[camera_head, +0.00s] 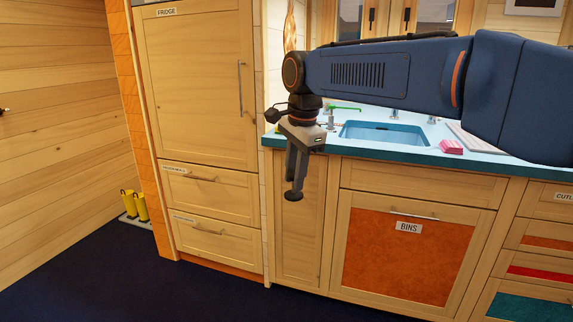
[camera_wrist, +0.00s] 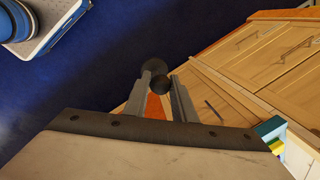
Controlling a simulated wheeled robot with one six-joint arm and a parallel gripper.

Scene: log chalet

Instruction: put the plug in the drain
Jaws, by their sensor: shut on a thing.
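A dark round plug (camera_head: 293,196) hangs at the tips of my gripper (camera_head: 296,178), which points down in front of the counter edge. In the wrist view the plug (camera_wrist: 153,66) shows as a dark disc with a smaller round knob, between the fingertips of my gripper (camera_wrist: 164,88). The gripper is shut on it. The blue sink (camera_head: 385,132) is set in the counter, to the right of and behind the gripper, partly under my arm. The drain inside the sink is not visible.
The teal counter edge (camera_head: 400,151) lies between the plug and the sink. A bins door (camera_head: 408,250) is below, with clear dark floor (camera_head: 240,300) in front.

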